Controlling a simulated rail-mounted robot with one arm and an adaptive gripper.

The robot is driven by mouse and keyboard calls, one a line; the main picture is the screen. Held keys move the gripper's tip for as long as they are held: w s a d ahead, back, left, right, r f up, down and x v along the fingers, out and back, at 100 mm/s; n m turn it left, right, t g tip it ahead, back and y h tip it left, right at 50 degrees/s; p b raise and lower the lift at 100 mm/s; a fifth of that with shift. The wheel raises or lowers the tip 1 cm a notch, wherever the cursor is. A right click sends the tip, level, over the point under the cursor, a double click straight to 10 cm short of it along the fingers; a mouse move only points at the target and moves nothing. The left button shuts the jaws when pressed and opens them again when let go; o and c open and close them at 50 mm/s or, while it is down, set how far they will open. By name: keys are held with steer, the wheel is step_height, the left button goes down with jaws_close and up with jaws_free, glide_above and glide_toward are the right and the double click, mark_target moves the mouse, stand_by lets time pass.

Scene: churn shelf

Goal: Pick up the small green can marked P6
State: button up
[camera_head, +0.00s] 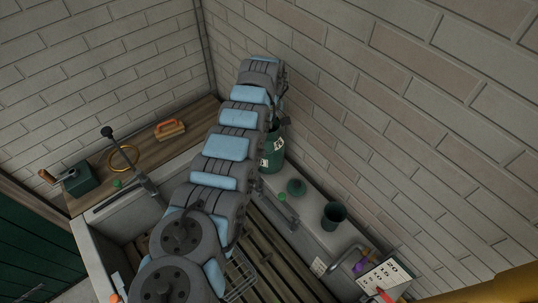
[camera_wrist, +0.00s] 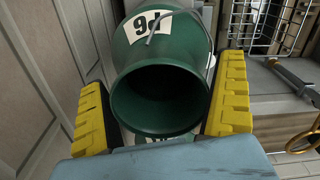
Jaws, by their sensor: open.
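The green can marked P6 (camera_wrist: 187,65) fills the middle of the wrist view. Its dark open mouth faces the camera, and its white label reads upside down. A thin wire handle crosses the label. My gripper (camera_wrist: 163,72) is open, with one yellow finger on each side of the can. I cannot tell whether either finger touches it. In the head view a labelled green can (camera_head: 271,155) stands on the ledge by the brick wall, partly behind my arm. My fingers are hidden there.
A green lid (camera_head: 297,187) and an open dark green pot (camera_head: 334,214) stand along the same ledge. A white number card (camera_head: 385,277) is at the lower right. A wooden counter holds a brush (camera_head: 170,129) and a brass ring (camera_head: 122,158). A wire rack (camera_wrist: 268,24) is right of the can.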

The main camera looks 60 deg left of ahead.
steer(key=c, duration=1.3)
steer(key=shift+r, duration=0.1)
